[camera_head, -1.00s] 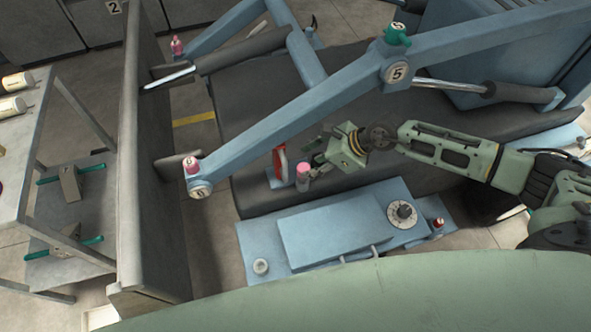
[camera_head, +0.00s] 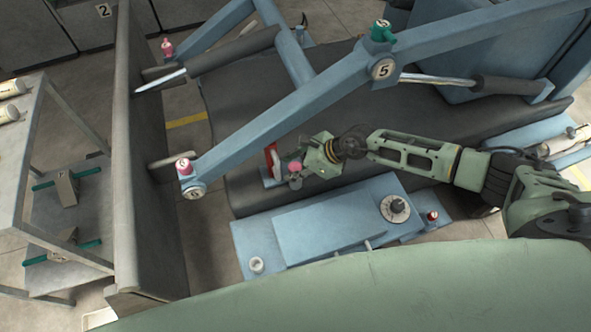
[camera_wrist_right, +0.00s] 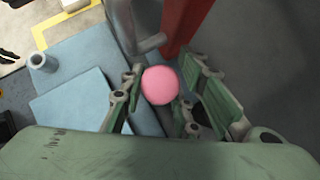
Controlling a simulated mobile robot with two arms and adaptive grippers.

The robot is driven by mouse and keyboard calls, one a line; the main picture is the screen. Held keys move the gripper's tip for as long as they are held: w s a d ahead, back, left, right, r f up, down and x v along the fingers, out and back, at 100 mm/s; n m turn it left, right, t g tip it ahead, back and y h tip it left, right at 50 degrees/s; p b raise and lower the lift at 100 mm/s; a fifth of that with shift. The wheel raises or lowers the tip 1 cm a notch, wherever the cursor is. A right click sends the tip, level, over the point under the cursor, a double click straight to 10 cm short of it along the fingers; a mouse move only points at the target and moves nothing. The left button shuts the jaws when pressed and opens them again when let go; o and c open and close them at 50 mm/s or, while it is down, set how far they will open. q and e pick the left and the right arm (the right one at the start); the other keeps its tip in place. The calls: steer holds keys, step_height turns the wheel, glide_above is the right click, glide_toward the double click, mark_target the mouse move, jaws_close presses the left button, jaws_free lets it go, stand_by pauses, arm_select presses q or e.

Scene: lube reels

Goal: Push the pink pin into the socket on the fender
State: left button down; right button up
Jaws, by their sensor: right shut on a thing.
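The pink pin (camera_head: 294,168) has a pink head and a grey body and looks upright beside a red part. My right gripper (camera_head: 297,178) is shut on it, with the fingers around its body. In the right wrist view the round pink head (camera_wrist_right: 160,85) sits between the green fingers (camera_wrist_right: 152,104), which hide most of its body. The socket (camera_head: 257,265) is a short pale ring at the left front of the blue fender (camera_head: 320,230), apart from the pin. The socket also shows at the upper left of the wrist view (camera_wrist_right: 40,62). My left gripper is not in view.
A red upright part (camera_head: 271,162) stands just left of the pin. A dial (camera_head: 396,207) and a red-capped knob (camera_head: 432,216) sit on the fender's right. A grey wall plate (camera_head: 140,170) stands at left.

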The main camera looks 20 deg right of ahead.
steer(key=c, duration=0.4)
